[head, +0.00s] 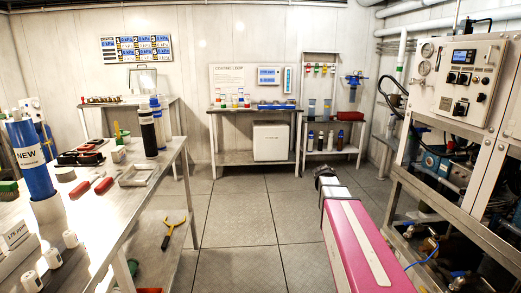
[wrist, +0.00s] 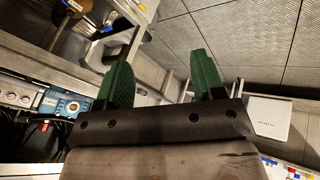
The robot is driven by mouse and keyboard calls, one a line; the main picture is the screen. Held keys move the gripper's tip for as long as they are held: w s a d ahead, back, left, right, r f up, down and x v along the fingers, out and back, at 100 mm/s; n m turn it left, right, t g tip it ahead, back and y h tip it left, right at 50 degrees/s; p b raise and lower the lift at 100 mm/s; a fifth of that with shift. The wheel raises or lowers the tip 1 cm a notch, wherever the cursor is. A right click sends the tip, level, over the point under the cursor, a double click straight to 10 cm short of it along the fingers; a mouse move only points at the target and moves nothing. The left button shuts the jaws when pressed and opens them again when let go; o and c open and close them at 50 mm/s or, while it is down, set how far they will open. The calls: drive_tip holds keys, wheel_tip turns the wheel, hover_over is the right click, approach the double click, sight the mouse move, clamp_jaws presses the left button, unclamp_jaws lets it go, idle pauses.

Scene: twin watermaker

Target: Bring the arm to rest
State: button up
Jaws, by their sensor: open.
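My arm, a pink and white link, reaches forward from the lower right of the head view. My gripper (head: 326,178) is at its far end, over the open floor between the left workbench and the machine rack. In the wrist view my gripper (wrist: 160,85) shows two green fingers set well apart. Nothing is between them, and the fingers touch nothing that I can see. In the head view the fingers are too small to make out.
A long metal workbench (head: 130,205) with tools and bottles stands on the left. A machine rack with a control panel (head: 467,78) stands close on the right. A back bench (head: 225,158) and a small shelf stand by the far wall. The middle floor (head: 240,220) is clear.

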drive_tip(key=s+a+f+n+y, duration=0.1)
drive_tip(key=s+a+f+y, duration=0.1)
drive_tip(key=s+a+f, duration=0.2)
drive_tip(key=s+a+f+n+g+y, duration=0.1)
drive_tip(key=s+a+f, duration=0.3)
drive_tip(key=s, duration=0.6)
drive_tip(key=s+a+f+n+g+y, duration=0.1)
drive_tip(key=s+a+f+n+y, duration=0.1)
drive_tip(key=s+a+f, duration=0.2)
drive_tip(key=s+a, duration=0.2)
drive_tip(key=a, duration=0.1)
drive_tip(key=shift+s+a+f+y, duration=0.15)
drive_tip(key=shift+s+f+y, duration=0.05)
drive_tip(key=shift+s+y, duration=0.2)
drive_tip(key=shift+w, duration=0.1)
idle(1.3)
